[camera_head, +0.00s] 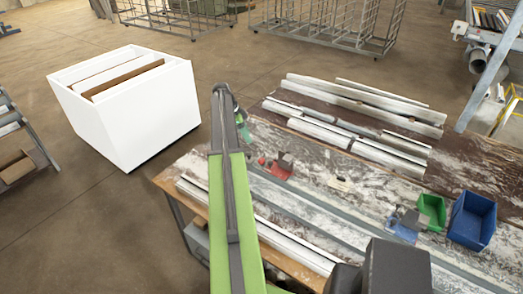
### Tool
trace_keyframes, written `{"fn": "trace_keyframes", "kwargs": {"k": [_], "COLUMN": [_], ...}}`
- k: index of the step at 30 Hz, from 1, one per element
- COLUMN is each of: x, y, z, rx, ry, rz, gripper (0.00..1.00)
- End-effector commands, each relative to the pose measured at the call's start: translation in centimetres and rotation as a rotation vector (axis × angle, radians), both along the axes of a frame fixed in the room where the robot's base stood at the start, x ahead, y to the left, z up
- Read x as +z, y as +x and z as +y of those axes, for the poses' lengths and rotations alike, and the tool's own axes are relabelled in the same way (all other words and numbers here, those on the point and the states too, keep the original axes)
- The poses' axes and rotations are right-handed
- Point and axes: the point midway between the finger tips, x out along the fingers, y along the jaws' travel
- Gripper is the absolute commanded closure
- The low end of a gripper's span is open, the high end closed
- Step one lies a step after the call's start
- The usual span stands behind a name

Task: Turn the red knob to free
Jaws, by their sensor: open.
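A small red fixture (276,171) sits on the bench toward its left end, with a dark block on it. I cannot make out a separate knob or which way it is turned. My green arm reaches up the middle of the view. My gripper (245,128) is at its far end, to the left of and above the red fixture in the picture, and appears apart from it. It is small in the view and partly hidden by the arm; its jaws are open, and I see nothing held.
The bench (320,180) is strewn with white debris. White profiles (365,100) lie at the back and along the front. A blue fixture (402,230), green bin (432,208) and blue bin (472,220) are at right. A white box (145,120) stands at left on open floor.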

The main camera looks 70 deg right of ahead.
Motion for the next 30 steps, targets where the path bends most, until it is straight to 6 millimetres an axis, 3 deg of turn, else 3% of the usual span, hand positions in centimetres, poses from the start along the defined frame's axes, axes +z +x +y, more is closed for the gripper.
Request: {"fn": "trace_keyframes", "kwargs": {"k": [5,11,30], "x": [-0.5,-2.9,-15.4], "y": [-0.1,-0.7,-5.0], "z": [0.0,-0.4,-2.9], "rx": [-0.002,-0.001,0.002], "ry": [-0.001,0.0,0.0], "rz": [0.0,0.0,-0.001], "gripper": [0.48,0.48,0.48]}}
